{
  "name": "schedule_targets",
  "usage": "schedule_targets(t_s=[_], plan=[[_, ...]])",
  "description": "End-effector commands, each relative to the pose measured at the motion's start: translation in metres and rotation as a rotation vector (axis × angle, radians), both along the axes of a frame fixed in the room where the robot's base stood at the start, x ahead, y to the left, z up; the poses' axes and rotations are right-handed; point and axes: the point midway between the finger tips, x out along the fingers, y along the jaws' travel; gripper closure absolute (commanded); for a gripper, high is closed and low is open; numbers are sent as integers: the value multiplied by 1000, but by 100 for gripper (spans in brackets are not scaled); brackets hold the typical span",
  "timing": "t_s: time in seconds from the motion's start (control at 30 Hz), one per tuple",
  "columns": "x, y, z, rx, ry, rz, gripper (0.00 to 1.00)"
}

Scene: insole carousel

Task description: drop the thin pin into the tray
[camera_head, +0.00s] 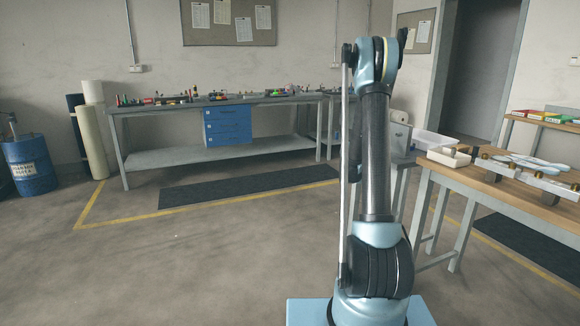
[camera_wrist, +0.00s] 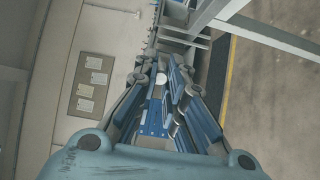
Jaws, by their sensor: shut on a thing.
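My gripper (camera_wrist: 158,70) shows in the wrist view, with its two dark linked fingers reaching away from the camera. It is shut on the thin pin, of which hardly anything can be made out between the fingertips. In the head view my arm rises in the middle and the gripper is not clearly visible there. A small white tray (camera_head: 449,157) sits on the near left part of the wooden bench at the right. My gripper is away from that tray, which I cannot make out in the wrist view.
The wooden bench (camera_head: 500,190) also bears a rail fixture (camera_head: 530,180) with pale insole shapes. A white bin (camera_head: 432,142) stands behind the tray. A long grey bench (camera_head: 230,101) with tools and a blue drawer unit (camera_head: 228,126) stands at the back.

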Motion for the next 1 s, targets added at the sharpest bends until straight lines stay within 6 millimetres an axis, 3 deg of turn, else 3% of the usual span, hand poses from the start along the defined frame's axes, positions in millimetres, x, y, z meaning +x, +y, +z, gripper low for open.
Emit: schedule_targets(t_s=[0.03, 0.27, 0.6, 0.8, 1.0], plan=[[-5, -25, 8, 0, 0, -51, 100], [-33, -127, 42, 0, 0, -274, 100], [-108, -263, 93, -1, 1, -603, 100], [-163, -327, 121, -2, 0, -786, 100], [-203, -364, 139, -2, 0, -905, 100]])
